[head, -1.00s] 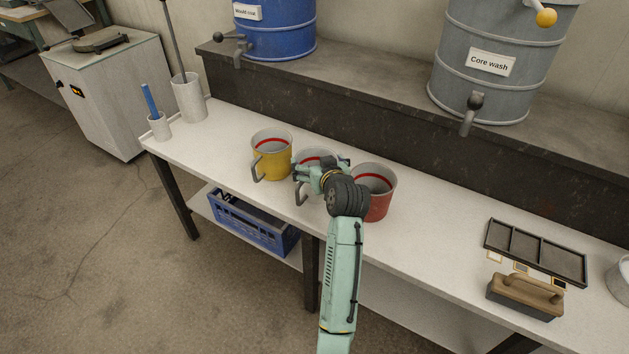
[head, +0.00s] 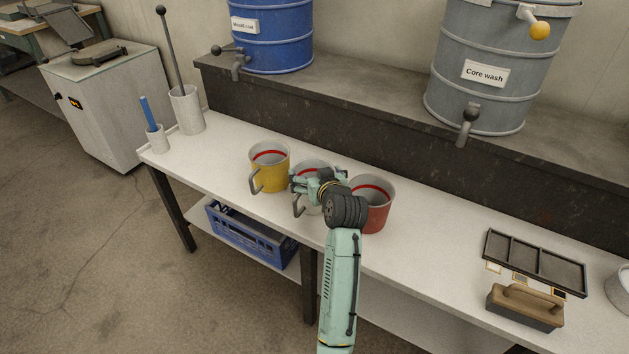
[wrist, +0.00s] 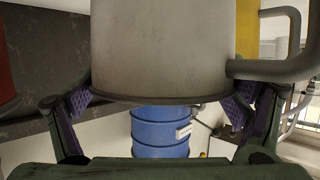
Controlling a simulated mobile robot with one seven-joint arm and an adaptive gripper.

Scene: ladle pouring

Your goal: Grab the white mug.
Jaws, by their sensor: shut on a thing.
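The white mug (head: 312,165) stands on the white table between the yellow mug (head: 268,180) and the red mug (head: 379,212). My gripper (head: 314,183) reaches over its near side and hides much of it. Its grey handle (head: 298,206) shows at the lower left. In the wrist view the mug (wrist: 163,50) fills the upper middle, pale grey, with its handle at the right. My gripper (wrist: 163,103) is shut on it, with purple finger pads at both sides of its wall.
The yellow and red mugs stand close on either side. A dark ledge (head: 290,113) runs behind, bearing the blue drum (head: 272,40) and the grey drum (head: 487,98). A divided tray (head: 535,262) and a brush (head: 525,307) lie at the right. The table between red mug and tray is clear.

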